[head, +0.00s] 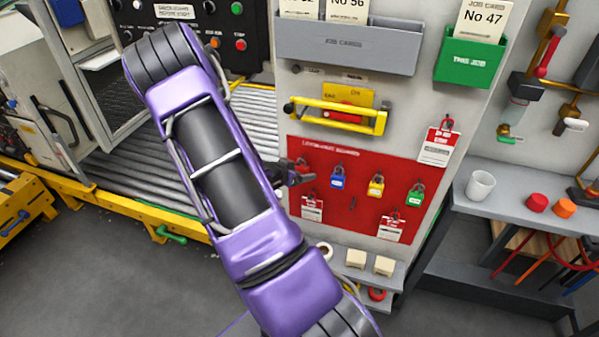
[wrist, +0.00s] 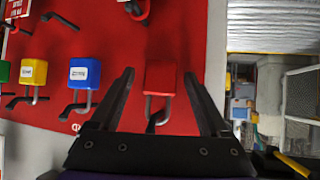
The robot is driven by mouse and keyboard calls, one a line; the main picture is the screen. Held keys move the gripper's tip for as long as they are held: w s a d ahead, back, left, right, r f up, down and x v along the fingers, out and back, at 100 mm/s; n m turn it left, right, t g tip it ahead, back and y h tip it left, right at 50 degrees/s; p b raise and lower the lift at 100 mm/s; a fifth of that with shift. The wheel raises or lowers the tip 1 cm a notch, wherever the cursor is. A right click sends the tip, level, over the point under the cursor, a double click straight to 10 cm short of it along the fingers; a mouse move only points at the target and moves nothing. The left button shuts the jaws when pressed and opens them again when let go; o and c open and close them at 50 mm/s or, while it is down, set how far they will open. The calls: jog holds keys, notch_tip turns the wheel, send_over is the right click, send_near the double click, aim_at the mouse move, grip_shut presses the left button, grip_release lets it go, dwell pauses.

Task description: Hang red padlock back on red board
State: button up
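The red padlock (wrist: 160,77) is between the two fingers of my gripper (wrist: 158,74) in the wrist view, with a gap on each side. My gripper is open. The padlock's grey shackle is at a dark peg on the red board (wrist: 112,60) and appears to hang on it; the wrist view shows the board upside down. In the head view the red board (head: 330,210) is on the grey panel, and my gripper (head: 300,172) is at its upper left, partly covering the red padlock (head: 303,164).
A blue padlock (head: 338,177), a yellow padlock (head: 376,185) and a green padlock (head: 416,194) hang to the right on the board. Red-and-white tags (head: 312,208) hang lower. A yellow-handled bar (head: 340,116) juts out above the board. A shelf (head: 345,262) is below.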

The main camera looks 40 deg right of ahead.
jog(key=p+v, duration=0.2)
jog(key=v, duration=1.5)
jog(key=shift+r, duration=0.2)
jog(key=shift+a, duration=0.15)
